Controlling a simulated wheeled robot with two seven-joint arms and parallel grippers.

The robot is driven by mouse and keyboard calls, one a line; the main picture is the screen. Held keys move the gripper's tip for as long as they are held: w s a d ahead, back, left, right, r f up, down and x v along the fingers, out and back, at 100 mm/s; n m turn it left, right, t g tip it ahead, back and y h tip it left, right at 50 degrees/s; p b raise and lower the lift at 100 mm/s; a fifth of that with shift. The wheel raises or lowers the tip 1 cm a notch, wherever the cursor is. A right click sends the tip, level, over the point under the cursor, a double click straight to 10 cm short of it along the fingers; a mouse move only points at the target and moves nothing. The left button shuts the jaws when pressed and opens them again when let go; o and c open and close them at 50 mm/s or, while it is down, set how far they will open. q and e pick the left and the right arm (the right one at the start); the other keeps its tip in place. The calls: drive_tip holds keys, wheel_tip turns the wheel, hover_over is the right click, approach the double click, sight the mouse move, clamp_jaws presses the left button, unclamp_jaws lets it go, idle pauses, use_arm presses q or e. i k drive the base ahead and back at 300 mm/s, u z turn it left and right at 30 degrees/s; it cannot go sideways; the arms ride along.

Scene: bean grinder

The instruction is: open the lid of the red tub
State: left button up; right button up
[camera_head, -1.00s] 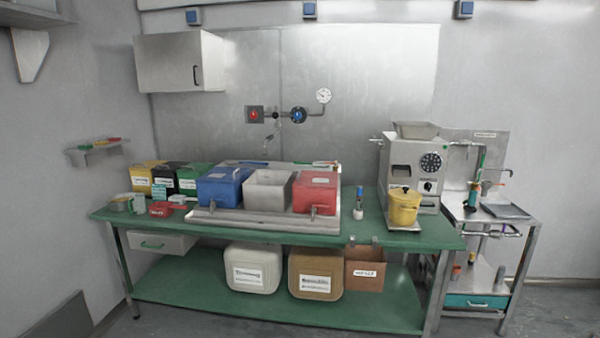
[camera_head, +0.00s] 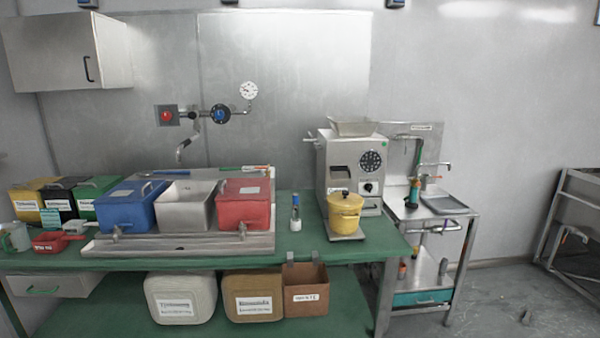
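The red tub (camera_head: 243,212) stands at the right end of a metal tray on the green workbench, with a spigot at its front. Its lid (camera_head: 245,190) lies on top, with a pale label and a handle; it looks closed. An open grey metal tub (camera_head: 186,212) is beside it to the left, and a blue tub (camera_head: 126,212) with a lid is further left. Neither of my grippers shows in the view.
The green workbench (camera_head: 300,246) spans the front. A yellow pot (camera_head: 345,212) stands before the grinder (camera_head: 350,168), right of the red tub. A small bottle (camera_head: 296,212) stands between. Yellow, black and green boxes (camera_head: 97,188) are at left. Open floor (camera_head: 510,300) lies right.

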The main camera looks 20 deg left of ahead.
sight(252, 189)
drive_tip(key=z, duration=0.4)
drive_tip(key=i, duration=1.8)
drive_tip(key=u, duration=0.6)
